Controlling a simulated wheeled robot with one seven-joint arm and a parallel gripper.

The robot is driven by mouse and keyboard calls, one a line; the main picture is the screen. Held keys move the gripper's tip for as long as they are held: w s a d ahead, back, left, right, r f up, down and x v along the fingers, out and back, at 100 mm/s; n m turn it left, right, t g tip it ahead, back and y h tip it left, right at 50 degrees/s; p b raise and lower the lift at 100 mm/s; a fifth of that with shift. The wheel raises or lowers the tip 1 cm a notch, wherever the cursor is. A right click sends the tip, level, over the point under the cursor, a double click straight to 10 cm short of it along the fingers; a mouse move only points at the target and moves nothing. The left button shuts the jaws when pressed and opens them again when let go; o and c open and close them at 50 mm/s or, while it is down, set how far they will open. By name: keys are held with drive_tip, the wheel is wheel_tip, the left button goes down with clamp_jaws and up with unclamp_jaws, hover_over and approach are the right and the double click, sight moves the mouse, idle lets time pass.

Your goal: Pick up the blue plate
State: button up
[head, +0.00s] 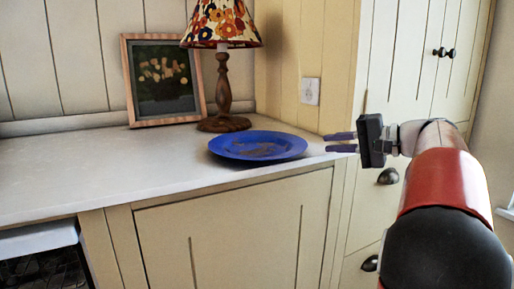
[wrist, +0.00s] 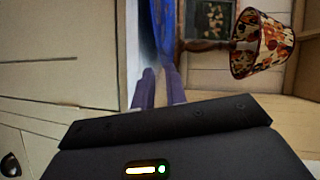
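The blue plate (head: 285,151) lies flat on the white counter, close to its front edge, with some brownish patches on its middle. In the wrist view the plate (wrist: 162,32) shows nearly edge-on beyond the fingertips. My gripper (head: 341,142) is just right of the plate, at about counter height, with its fingers pointing left towards the plate's rim. The fingers are apart with nothing between them and look clear of the plate. In the wrist view the two fingertips (wrist: 158,74) show with a narrow gap.
The counter (head: 90,175) is bare to the left of the plate. A lamp (head: 223,95) with a flowered shade and a framed picture (head: 163,80) stand behind the plate. Cupboard doors and drawers (head: 389,176) are on the right, behind my arm. A wall socket (head: 309,91) is above the counter.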

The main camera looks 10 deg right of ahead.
sight(301, 143)
drive_tip(key=x, duration=0.7)
drive_tip(key=shift+w+p, duration=0.3)
drive_tip(key=shift+w, duration=0.2)
clamp_jaws()
drive_tip(key=shift+r, duration=0.1)
